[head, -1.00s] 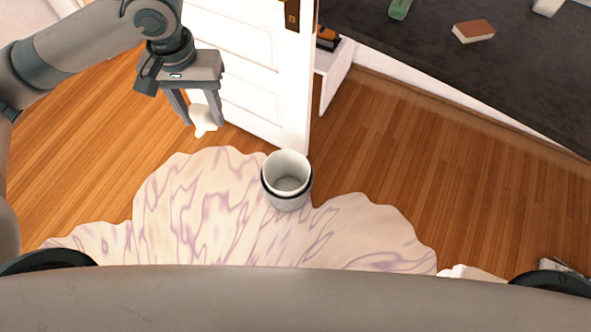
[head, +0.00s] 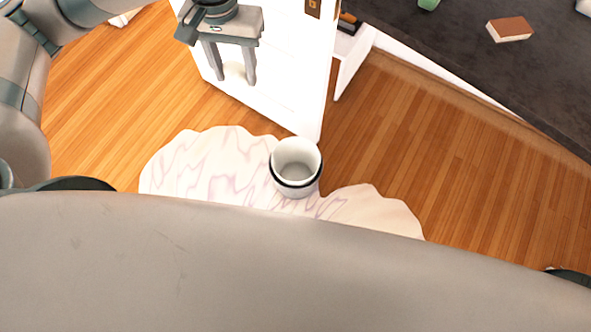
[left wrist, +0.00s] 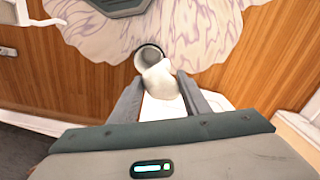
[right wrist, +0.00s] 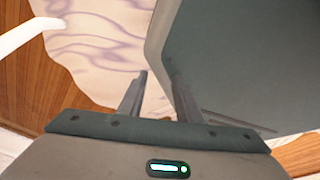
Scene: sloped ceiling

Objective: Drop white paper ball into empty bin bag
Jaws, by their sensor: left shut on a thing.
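The white paper ball (left wrist: 160,80) is held between the fingers of my left gripper (left wrist: 160,88), which is shut on it. In the head view, the ball (head: 235,72) is pale against the white door, between the fingertips of the left gripper (head: 234,78). The bin (head: 297,165), white inside with a dark band below its rim, stands upright on the rug, right of and below the gripper in the picture. Its inside looks empty. In the left wrist view, the ball partly covers the bin (left wrist: 148,53). My right gripper (right wrist: 157,78) is open with nothing between its fingers.
A white door (head: 290,70) stands behind the left gripper, its lower corner near the bin. A pale wavy-edged rug (head: 205,165) lies on the wooden floor (head: 430,150). A dark countertop (head: 470,60) with a brown-topped block (head: 509,29) is at upper right. Floor right of the bin is clear.

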